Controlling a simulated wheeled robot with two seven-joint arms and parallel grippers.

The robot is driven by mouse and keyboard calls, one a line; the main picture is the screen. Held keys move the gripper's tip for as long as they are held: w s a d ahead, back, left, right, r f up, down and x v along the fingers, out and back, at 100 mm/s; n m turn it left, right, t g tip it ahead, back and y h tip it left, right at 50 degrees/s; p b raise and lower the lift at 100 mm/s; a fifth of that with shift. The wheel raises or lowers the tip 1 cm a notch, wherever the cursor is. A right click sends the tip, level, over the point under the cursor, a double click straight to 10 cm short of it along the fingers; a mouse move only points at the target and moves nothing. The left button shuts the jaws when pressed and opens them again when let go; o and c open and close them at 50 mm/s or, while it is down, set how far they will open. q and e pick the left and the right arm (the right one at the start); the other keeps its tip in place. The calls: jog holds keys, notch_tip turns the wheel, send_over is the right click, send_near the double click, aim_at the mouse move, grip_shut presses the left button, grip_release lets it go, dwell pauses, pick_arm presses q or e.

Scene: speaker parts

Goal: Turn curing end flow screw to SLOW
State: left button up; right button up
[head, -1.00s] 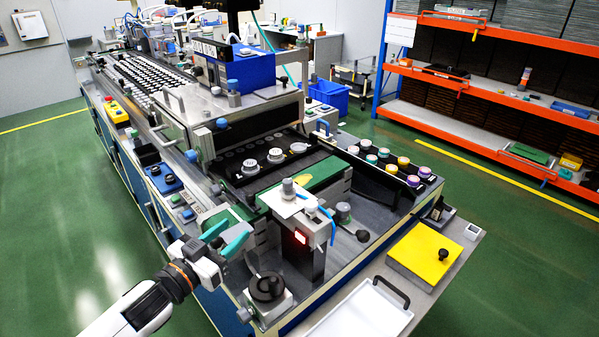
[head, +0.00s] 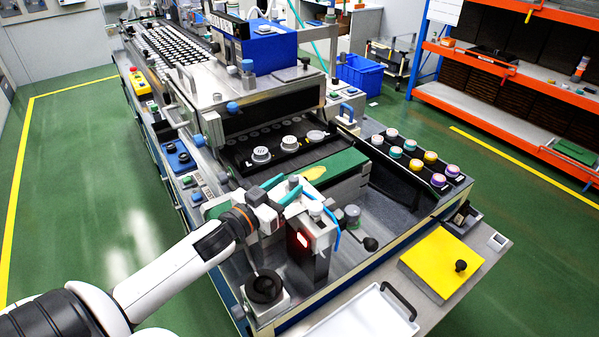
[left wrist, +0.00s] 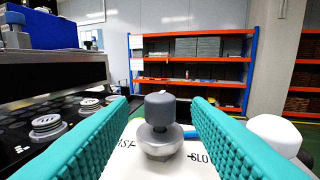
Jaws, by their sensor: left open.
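The curing end flow screw is a dark grey knob on a silver collar, upright on a white plate, in the middle of the left wrist view (left wrist: 160,110). Partly hidden lettering flanks it on the plate, "SLO" readable to its right. In the head view the knob (head: 294,181) shows small by the fingertips. My left gripper (head: 285,190) is open; its teal fingers stand on either side of the knob in the left wrist view, with gaps visible. My right gripper is not in view.
A white rounded knob (left wrist: 274,132) stands close to the right finger. A black belt with speaker parts (head: 290,145) lies behind the gripper. A sensor post with a red light (head: 303,240) stands just in front. A yellow plate (head: 440,262) lies at the right.

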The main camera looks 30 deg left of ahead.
aim_at(290, 183)
pick_arm(q)
jog(key=w, duration=0.4)
jog(key=shift+d+p, duration=0.25)
jog(key=shift+p, duration=0.15)
jog(key=shift+w+d, duration=0.1)
jog(key=shift+w, duration=0.5)
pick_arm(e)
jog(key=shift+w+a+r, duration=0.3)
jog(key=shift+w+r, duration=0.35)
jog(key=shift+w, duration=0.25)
pick_arm(q)
jog(key=shift+c, duration=0.5)
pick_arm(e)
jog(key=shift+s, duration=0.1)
pick_arm(q)
grip_shut()
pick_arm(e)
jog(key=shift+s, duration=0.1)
